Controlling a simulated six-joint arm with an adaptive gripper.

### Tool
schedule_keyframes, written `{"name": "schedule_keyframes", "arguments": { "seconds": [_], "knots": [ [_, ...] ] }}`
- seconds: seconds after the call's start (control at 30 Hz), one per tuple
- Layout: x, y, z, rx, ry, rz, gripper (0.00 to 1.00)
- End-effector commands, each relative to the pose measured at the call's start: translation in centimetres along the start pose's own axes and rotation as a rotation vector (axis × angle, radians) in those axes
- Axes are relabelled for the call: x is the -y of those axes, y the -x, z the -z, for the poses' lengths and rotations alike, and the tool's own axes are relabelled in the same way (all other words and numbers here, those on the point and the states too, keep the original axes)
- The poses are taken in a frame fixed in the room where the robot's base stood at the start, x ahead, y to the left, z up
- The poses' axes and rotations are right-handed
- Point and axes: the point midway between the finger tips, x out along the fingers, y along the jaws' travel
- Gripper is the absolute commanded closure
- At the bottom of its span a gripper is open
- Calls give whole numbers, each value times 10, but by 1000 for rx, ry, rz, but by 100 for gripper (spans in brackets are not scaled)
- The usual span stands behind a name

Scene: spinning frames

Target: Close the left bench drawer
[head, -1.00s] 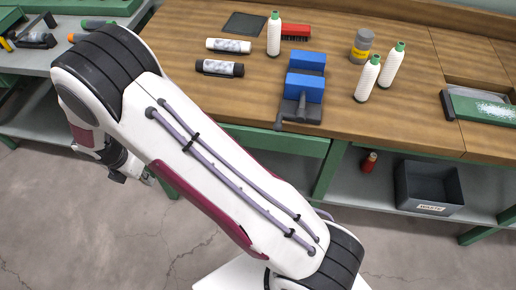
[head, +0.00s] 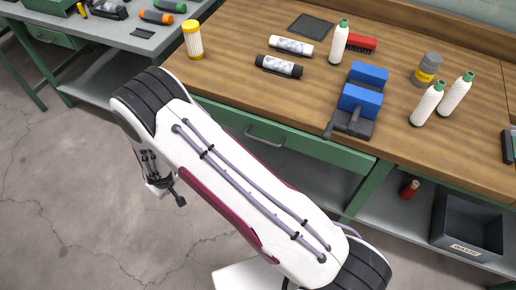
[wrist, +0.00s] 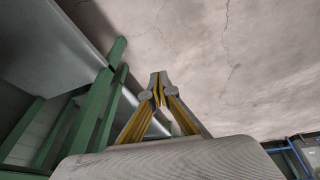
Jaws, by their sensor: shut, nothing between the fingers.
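A green drawer front (head: 318,149) with a grey bar handle (head: 265,137) lies under the wooden bench top in the head view. Its left end is partly behind my arm, and I see no open gap above it. Another green drawer front (head: 52,37) with a handle shows under the grey bench at the upper left; it looks flush, though its depth is hard to judge. My gripper (wrist: 158,80) is shut and empty in the wrist view, with floor beyond it. In the head view my wrist hangs over the floor, left of the wooden bench's drawer; the fingertips are not clear there.
Green bench legs (wrist: 92,118) stand left of my gripper in the wrist view. A grey waste bin (head: 468,228) stands on the lower shelf. The floor at left is clear.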

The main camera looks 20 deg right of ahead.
Motion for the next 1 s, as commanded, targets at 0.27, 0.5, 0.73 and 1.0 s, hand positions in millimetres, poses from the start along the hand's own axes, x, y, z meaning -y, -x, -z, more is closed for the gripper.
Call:
{"name": "schedule_keyframes", "arguments": {
  "seconds": [0.27, 0.5, 0.73, 1.0],
  "knots": [
    [-38, -20, -13, -89, -528, -178, 100],
    [-84, -21, -40, -204, -973, -368, 100],
    [-127, -6, -78, -364, -1355, -566, 100],
    [-167, 30, -128, -624, -1732, -805, 100]
  ]
}}
